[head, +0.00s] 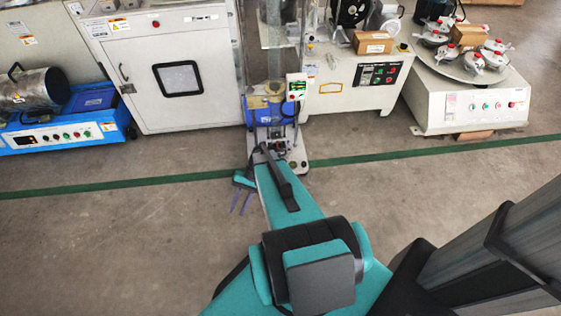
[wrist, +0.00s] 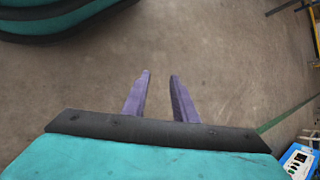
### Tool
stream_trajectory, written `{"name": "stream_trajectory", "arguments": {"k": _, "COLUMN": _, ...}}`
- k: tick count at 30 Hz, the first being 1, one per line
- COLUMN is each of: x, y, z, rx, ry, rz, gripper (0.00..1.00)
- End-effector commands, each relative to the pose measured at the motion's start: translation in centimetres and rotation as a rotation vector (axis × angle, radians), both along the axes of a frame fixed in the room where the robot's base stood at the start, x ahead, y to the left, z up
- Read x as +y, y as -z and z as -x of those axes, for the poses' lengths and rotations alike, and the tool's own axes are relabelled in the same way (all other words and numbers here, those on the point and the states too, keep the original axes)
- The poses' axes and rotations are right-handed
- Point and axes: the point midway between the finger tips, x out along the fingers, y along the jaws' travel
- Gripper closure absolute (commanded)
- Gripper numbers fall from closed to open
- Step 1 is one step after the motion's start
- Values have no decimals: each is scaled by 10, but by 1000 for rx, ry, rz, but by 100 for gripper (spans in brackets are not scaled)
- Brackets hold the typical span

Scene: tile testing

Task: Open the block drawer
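My gripper (wrist: 159,98) shows two purple fingers in the wrist view, spread apart with bare floor between them. It is open and empty. In the head view my gripper (head: 240,203) hangs above the floor near the green line, at the end of my teal arm. I cannot make out a block drawer in either view. A white cabinet (head: 140,75) with a small dark window and a door handle stands at the back left. The gripper is well apart from it.
A blue machine (head: 70,125) stands at the far left. A narrow test stand (head: 275,110) is just beyond my arm. The concrete floor (head: 100,235) in front is clear.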

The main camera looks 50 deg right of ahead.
Motion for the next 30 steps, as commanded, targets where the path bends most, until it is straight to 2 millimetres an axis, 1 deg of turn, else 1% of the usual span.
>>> {"name": "stream_trajectory", "arguments": {"k": 1, "x": -16, "y": 16, "z": -9, "rx": -13, "ry": 45, "rz": -19, "gripper": 74}}
{"name": "stream_trajectory", "arguments": {"k": 8, "x": -78, "y": 36, "z": -35, "rx": -78, "ry": 230, "rz": -116, "gripper": 74}}
{"name": "stream_trajectory", "arguments": {"k": 12, "x": -123, "y": 46, "z": -45, "rx": -128, "ry": 340, "rz": -171, "gripper": 74}}
{"name": "stream_trajectory", "arguments": {"k": 14, "x": -143, "y": 50, "z": -48, "rx": -151, "ry": 385, "rz": -195, "gripper": 74}}
{"name": "stream_trajectory", "arguments": {"k": 16, "x": -167, "y": 55, "z": -50, "rx": -180, "ry": 438, "rz": -220, "gripper": 74}}
{"name": "stream_trajectory", "arguments": {"k": 20, "x": -214, "y": 61, "z": -51, "rx": -237, "ry": 532, "rz": -265, "gripper": 74}}
{"name": "stream_trajectory", "arguments": {"k": 21, "x": -229, "y": 63, "z": -50, "rx": -256, "ry": 561, "rz": -279, "gripper": 74}}
{"name": "stream_trajectory", "arguments": {"k": 23, "x": -252, "y": 65, "z": -47, "rx": -285, "ry": 603, "rz": -299, "gripper": 74}}
{"name": "stream_trajectory", "arguments": {"k": 24, "x": -267, "y": 67, "z": -45, "rx": -305, "ry": 632, "rz": -310, "gripper": 74}}
{"name": "stream_trajectory", "arguments": {"k": 26, "x": -291, "y": 69, "z": -40, "rx": -337, "ry": 672, "rz": -328, "gripper": 74}}
{"name": "stream_trajectory", "arguments": {"k": 27, "x": -307, "y": 70, "z": -36, "rx": -358, "ry": 699, "rz": -339, "gripper": 74}}
{"name": "stream_trajectory", "arguments": {"k": 29, "x": -330, "y": 72, "z": -29, "rx": -391, "ry": 739, "rz": -355, "gripper": 74}}
{"name": "stream_trajectory", "arguments": {"k": 30, "x": -345, "y": 72, "z": -24, "rx": -413, "ry": 764, "rz": -366, "gripper": 74}}
